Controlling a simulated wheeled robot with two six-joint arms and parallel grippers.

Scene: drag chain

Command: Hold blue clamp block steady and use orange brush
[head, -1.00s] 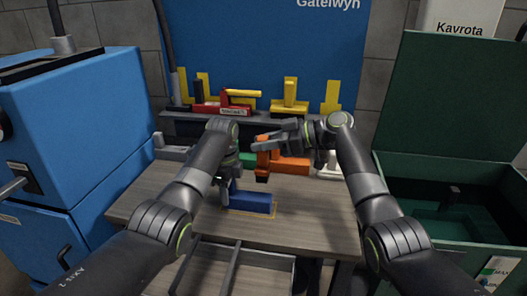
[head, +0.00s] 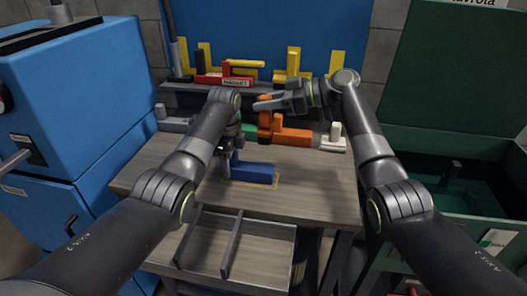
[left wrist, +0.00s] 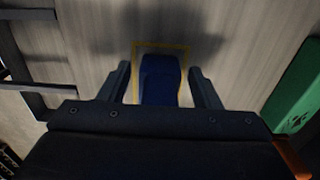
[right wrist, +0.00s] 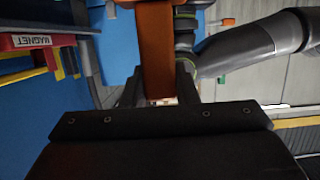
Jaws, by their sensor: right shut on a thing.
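The blue clamp block (head: 252,173) lies inside a yellow outline on the wooden table. My left gripper (head: 228,168) is at the block's left end, pointing down. In the left wrist view the block (left wrist: 160,80) sits between the two fingers (left wrist: 162,88), with narrow gaps visible on both sides. My right gripper (head: 268,103) is shut on the orange brush (head: 265,120), which hangs upright with its dark end down, behind the block. In the right wrist view the orange handle (right wrist: 156,50) runs between the fingers. The brush's lower end is small and partly unclear.
An orange L-shaped piece (head: 293,136) and a white piece (head: 335,138) stand at the table's back right. A green piece (head: 249,131) is partly hidden behind my left arm. A divided tray (head: 258,245) is at the front; a green open box (head: 450,215) stands right.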

